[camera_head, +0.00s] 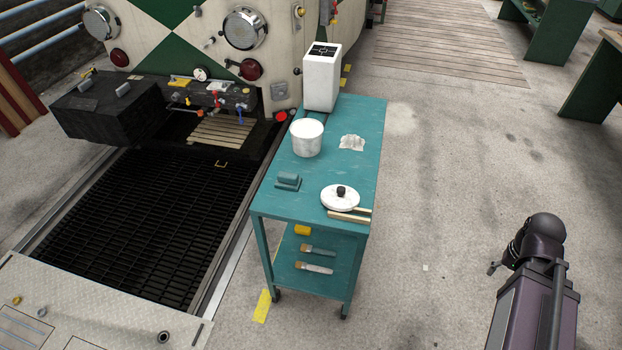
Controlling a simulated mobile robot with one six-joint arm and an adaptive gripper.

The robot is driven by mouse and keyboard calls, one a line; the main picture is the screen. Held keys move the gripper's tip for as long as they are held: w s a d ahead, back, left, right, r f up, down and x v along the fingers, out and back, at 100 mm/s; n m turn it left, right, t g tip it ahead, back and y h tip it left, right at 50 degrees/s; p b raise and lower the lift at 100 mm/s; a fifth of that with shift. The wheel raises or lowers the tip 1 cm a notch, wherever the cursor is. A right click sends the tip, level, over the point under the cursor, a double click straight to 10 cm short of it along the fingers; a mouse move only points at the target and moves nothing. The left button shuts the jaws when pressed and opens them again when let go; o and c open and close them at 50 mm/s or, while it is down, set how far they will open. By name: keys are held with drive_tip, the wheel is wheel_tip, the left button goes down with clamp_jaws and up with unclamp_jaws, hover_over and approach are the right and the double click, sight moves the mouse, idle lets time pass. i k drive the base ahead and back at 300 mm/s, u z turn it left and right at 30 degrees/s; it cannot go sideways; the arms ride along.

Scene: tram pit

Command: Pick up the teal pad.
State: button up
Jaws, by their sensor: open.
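The teal pad (288,181) is a small block with a raised grip on top. It sits on the top of the teal trolley (340,177), near its left edge and towards the front. The trolley top is nearly the same colour as the pad. Nothing touches the pad, and its top and front are in plain sight.
A white pot (307,138) stands just behind the pad, and a white box (321,78) at the trolley's back. A lid (340,198) and wooden sticks (349,216) lie front right. A dark grated pit (140,215) is left; open floor (440,180) lies right.

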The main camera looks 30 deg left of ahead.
sight(286, 181)
drive_tip(key=z, duration=0.55)
drive_tip(key=k, duration=1.1)
drive_tip(key=u, duration=1.3)
drive_tip(key=i, duration=0.8)
drive_tip(key=z, duration=0.1)
